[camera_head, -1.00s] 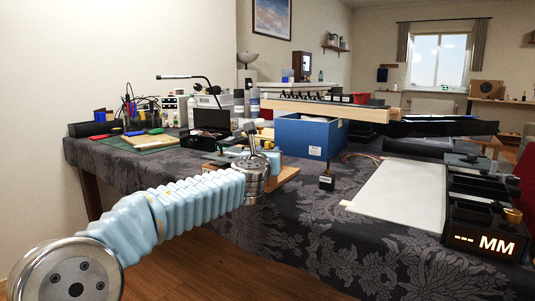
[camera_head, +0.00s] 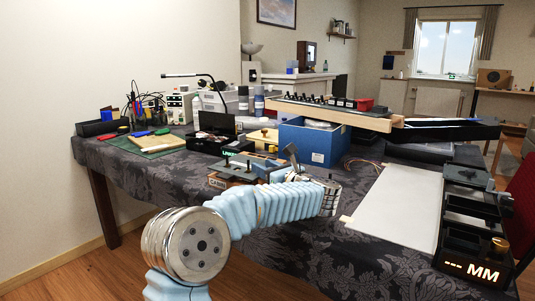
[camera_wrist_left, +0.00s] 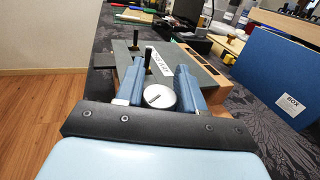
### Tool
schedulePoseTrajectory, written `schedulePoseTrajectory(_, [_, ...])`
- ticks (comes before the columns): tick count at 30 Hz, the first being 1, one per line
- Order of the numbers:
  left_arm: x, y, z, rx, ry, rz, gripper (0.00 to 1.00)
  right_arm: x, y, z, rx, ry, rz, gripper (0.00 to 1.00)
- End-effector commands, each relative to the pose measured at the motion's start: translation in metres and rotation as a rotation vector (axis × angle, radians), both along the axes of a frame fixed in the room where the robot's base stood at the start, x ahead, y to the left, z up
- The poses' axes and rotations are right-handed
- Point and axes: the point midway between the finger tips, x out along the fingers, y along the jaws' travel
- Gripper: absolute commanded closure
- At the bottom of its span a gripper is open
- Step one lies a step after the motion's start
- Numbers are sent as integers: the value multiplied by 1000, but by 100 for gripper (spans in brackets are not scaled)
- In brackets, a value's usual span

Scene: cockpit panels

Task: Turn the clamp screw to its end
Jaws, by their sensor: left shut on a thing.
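The clamp fixture (camera_head: 228,172) is a low wooden base with a grey plate and a white label, on the cloth-covered table. In the left wrist view its grey top plate (camera_wrist_left: 205,73), a black upright post (camera_wrist_left: 147,60) and the white label show. The clamp screw (camera_wrist_left: 160,97) is a round silver head with a dark slot. My left gripper (camera_wrist_left: 162,90) has its two blue fingers on either side of this head and is shut on it. In the head view the left hand (camera_head: 268,169) is partly hidden behind my arm. My right gripper is out of view.
A blue box (camera_head: 315,141) stands to the right of the clamp. A large pale panel (camera_head: 392,213) and a black unit with an MM display (camera_head: 470,245) lie further right. A green mat (camera_head: 155,143) with tools lies at the far left.

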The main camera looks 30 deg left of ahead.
Motion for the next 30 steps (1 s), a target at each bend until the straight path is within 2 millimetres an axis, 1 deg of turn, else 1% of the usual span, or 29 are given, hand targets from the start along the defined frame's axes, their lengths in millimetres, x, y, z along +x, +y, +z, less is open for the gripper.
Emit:
schedulePoseTrajectory(1, [1,-2,10,0,3,38,93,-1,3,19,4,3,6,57])
schedulePoseTrajectory(3, [0,-2,10,2,4,102,93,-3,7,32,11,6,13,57])
schedulePoseTrajectory(8, [-3,0,8,1,0,234,93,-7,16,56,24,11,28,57])
schedulePoseTrajectory(12, [-5,0,6,2,-1,328,93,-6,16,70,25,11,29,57])
schedulePoseTrajectory(16, [-7,1,4,0,-2,395,93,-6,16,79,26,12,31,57])
schedulePoseTrajectory(21, [-8,1,3,0,-3,450,93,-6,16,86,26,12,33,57])
schedulePoseTrajectory(30, [-9,2,1,-2,-3,479,93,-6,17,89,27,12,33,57])
